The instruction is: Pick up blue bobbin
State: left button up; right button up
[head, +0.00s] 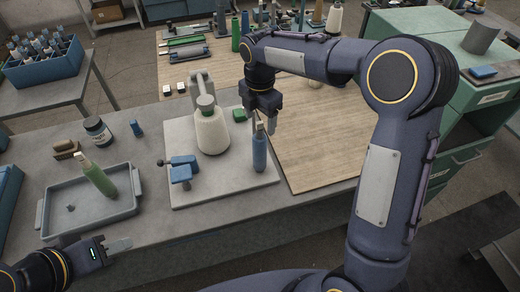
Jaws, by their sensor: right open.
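The blue bobbin (259,153) stands upright at the right side of the light grey winder plate (222,190), its pale tip pointing up. My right gripper (262,122) is open and points down right at the bobbin's top. Its fingers overlap the tip in the head view, and I cannot tell whether they touch it. My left gripper (118,244) is low at the left, in front of the grey tray and away from the bobbin. I cannot tell whether its jaws are open or shut.
A white yarn cone (212,132) and a blue clamp-like part (182,168) stand left of the bobbin on the plate. A green bobbin (98,178) leans in the grey tray (95,219). A dark jar (97,130) stands behind. The wooden board (315,145) has bare room.

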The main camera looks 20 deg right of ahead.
aim_at(260, 129)
notch_tip(260, 129, down, 7)
jog(key=shift+r+p, duration=0.15)
jog(key=shift+p, duration=0.5)
jog(key=c, duration=1)
